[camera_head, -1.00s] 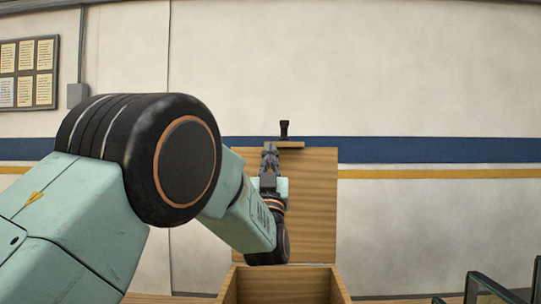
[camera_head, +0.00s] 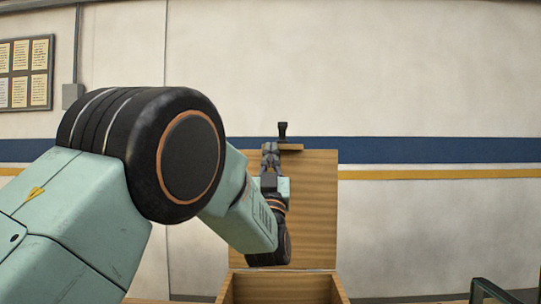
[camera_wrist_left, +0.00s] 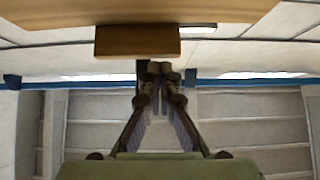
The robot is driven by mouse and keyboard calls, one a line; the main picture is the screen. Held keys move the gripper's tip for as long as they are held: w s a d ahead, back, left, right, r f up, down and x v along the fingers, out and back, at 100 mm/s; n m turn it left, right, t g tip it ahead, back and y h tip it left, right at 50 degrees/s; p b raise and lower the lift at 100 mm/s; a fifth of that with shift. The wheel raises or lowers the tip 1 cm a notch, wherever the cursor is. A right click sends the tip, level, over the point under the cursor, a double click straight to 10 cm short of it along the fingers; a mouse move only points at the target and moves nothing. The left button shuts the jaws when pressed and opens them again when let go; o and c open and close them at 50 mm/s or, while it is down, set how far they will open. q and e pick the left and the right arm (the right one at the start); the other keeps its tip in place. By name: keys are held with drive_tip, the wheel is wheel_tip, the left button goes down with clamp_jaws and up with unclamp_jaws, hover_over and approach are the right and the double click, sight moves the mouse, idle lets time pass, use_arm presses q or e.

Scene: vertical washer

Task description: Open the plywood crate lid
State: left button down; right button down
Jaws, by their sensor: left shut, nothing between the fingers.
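The plywood crate's lid (camera_head: 313,215) stands upright, swung open, behind the open crate box (camera_head: 280,274) at the bottom of the head view. A wooden strip (camera_head: 291,147) and a small black piece (camera_head: 282,130) show at the lid's top edge. My left gripper (camera_head: 271,148) is in front of the lid near this strip, its fingers shut and empty. The left wrist view shows the closed fingertips (camera_wrist_left: 160,70) just below a wooden block (camera_wrist_left: 137,41), with the lid's wood (camera_wrist_left: 190,10) above. I cannot tell whether they touch. My right gripper is not in view.
A plain wall with a blue stripe (camera_head: 430,150) is behind the crate. A notice board (camera_head: 26,73) hangs at the upper left. A dark-edged glassy object (camera_head: 488,292) is at the lower right. The space right of the lid is clear.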

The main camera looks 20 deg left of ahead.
use_arm(q)
drive_tip(key=w+p, duration=0.1)
drive_tip(key=w, duration=0.1)
drive_tip(key=w+a+g+p, duration=0.1)
drive_tip(key=w+p, duration=0.1)
drive_tip(key=w+a+r+g+p, duration=0.1)
drive_tip(key=w, duration=0.1)
drive_tip(key=shift+w+h+p, duration=0.15)
drive_tip(key=shift+h+p, duration=0.15)
drive_tip(key=shift+w+a+f+g, duration=0.15)
drive_tip(key=shift+w+f+g, duration=0.05)
drive_tip(key=shift+w+g, duration=0.15)
drive_tip(key=shift+s+f, duration=0.1)
